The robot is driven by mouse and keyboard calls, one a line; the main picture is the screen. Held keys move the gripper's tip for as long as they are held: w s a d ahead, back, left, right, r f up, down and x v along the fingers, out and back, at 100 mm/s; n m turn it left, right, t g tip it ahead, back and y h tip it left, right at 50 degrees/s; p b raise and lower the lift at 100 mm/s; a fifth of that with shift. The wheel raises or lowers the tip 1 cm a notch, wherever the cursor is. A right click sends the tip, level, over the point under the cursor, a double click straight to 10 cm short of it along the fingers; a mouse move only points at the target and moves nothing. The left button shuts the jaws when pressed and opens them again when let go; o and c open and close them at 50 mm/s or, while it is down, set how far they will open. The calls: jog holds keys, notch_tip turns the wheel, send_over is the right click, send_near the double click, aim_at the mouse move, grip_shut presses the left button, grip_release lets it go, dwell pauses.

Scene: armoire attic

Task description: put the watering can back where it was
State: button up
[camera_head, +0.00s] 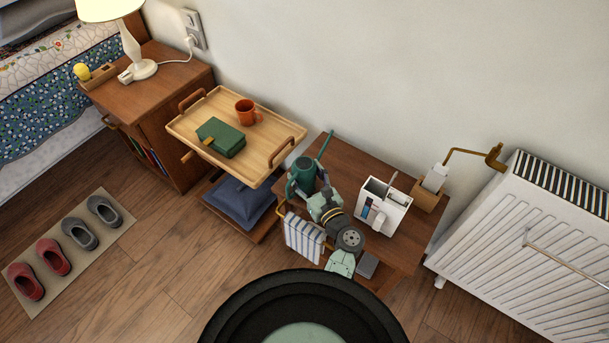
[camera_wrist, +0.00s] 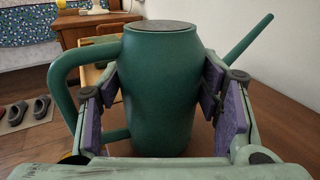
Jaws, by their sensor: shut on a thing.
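The green watering can (camera_head: 302,175) is upright at the left part of a low brown wooden table (camera_head: 345,158). In the wrist view the can (camera_wrist: 160,90) fills the middle, with its handle to the left and its spout to the right. My gripper (camera_head: 315,190) has its purple-padded fingers on both sides of the can body, and it is shut on the can. The wrist view also shows the gripper (camera_wrist: 162,105) around the body. The can's base is hidden in the head view, so I cannot tell whether it touches the table.
A white caddy (camera_head: 383,207) stands right of my gripper on the table. A striped cloth (camera_head: 303,238) hangs at the table's front left. A wooden tray (camera_head: 185,127) with a green box (camera_head: 220,138) and an orange mug (camera_head: 246,112) is to the left. A white radiator (camera_head: 530,235) stands right.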

jog(key=shift+r, duration=0.25)
jog(key=shift+f, duration=0.2)
jog(key=o, duration=1.4)
jog(key=shift+r, duration=0.1)
